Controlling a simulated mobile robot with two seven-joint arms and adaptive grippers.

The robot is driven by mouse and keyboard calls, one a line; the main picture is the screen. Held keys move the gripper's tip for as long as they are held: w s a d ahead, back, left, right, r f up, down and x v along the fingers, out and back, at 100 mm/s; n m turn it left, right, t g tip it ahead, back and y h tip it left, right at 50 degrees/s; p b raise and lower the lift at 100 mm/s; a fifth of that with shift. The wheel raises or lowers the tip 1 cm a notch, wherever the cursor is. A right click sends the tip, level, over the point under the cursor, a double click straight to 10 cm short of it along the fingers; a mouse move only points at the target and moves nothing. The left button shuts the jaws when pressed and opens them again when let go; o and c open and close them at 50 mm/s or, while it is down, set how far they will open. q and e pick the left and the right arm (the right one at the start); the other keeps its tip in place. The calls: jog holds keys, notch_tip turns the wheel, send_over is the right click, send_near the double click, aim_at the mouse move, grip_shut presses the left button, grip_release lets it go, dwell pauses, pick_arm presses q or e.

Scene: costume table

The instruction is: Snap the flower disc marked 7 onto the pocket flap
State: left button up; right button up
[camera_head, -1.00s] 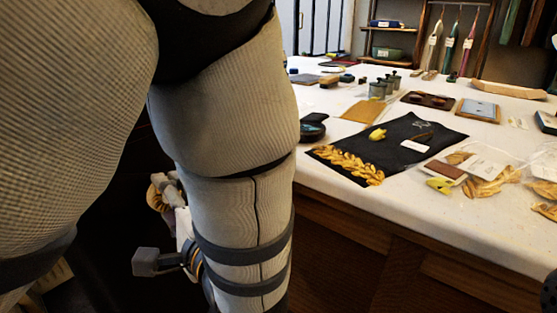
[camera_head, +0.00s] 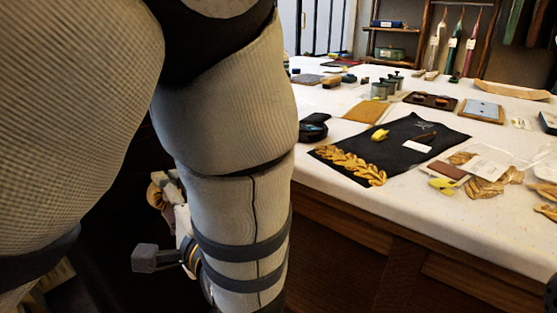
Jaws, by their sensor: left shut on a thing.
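My left arm (camera_head: 240,120) fills the left and middle of the view and hides most of its own gripper. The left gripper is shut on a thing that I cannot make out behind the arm. My right gripper is not in view. A black cloth piece (camera_head: 350,150) lies flat on the table with gold leaf trim (camera_head: 348,164) along its near edge. A small yellow piece (camera_head: 380,134) and a white label (camera_head: 417,146) lie on it. No number 7 is readable, and I cannot tell which part is the pocket flap.
The white table (camera_head: 480,230) holds yellow pieces (camera_head: 442,184), clear bags with gold leaves (camera_head: 486,178), a dark round object (camera_head: 313,127), grey canisters (camera_head: 379,91) and a dark tray (camera_head: 431,101). Shelves (camera_head: 391,52) stand behind. The near right tabletop is mostly clear.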

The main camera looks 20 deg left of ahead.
pick_arm(q)
jog(key=shift+a, duration=0.2)
jog(key=o, duration=1.6)
jog(key=shift+o, duration=0.2)
jog(key=shift+d, duration=0.1)
jog(key=s+d, duration=0.2)
jog(key=d, duration=0.5)
jog(key=shift+s+d, duration=0.2)
jog(key=shift+s, duration=0.05)
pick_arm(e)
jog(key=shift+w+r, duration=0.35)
